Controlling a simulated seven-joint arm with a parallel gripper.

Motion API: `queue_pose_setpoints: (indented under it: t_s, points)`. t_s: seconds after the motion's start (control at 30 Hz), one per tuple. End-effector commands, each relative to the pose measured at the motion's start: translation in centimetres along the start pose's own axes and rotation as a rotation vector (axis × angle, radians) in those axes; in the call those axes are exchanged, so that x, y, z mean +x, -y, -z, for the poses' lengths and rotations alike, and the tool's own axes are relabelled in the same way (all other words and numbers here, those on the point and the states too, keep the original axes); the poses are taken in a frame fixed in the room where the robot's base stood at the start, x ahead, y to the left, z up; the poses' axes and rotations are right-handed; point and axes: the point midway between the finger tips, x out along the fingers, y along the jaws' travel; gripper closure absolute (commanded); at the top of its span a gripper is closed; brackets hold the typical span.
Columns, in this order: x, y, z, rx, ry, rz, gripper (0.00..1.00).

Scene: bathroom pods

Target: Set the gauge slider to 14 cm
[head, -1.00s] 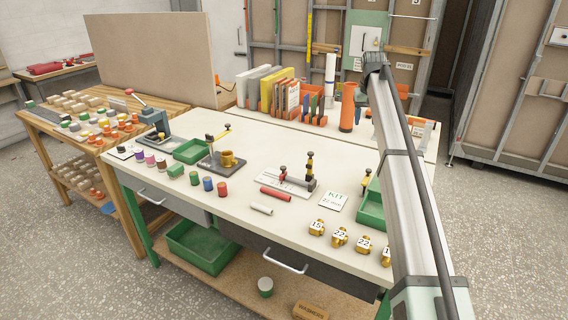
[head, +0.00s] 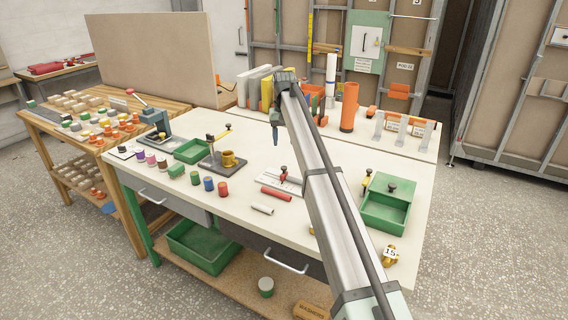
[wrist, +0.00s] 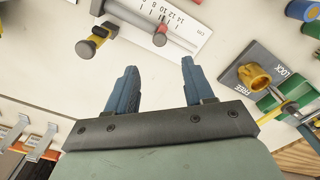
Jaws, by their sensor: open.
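The gauge is a white scale plate (head: 268,180) on the table, partly hidden by my arm in the head view. The wrist view shows its plate (wrist: 198,32) with printed numbers including 14, 12, 10 and 8, and a rail. The red-topped slider (wrist: 160,38) sits on the rail; it also shows in the head view (head: 283,174). I cannot read its exact setting.
A fixture with a brass cup (wrist: 254,76) and a FREE/LOCK plate lies right in the wrist view. A red rod (head: 276,194) and a grey rod (head: 262,209) lie in front of the gauge. Green trays (head: 385,212) and upright folders (head: 258,85) stand around.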

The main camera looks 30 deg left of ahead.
Motion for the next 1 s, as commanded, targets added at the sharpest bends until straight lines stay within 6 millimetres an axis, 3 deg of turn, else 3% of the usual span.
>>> queue_pose_setpoints:
  t_s: [0.2, 0.5, 0.7, 1.0]
  points:
    - [4.1, 0.0, -0.1, 0.0, 0.002, 0.0, 0.48]
    - [8.6, -0.1, -0.1, 0.0, 0.001, 0.0, 0.48]
    - [10.1, -0.1, 0.0, 0.0, 0.0, 0.0, 0.48]
    - [10.4, -0.1, 0.0, 0.0, 0.0, 0.0, 0.48]
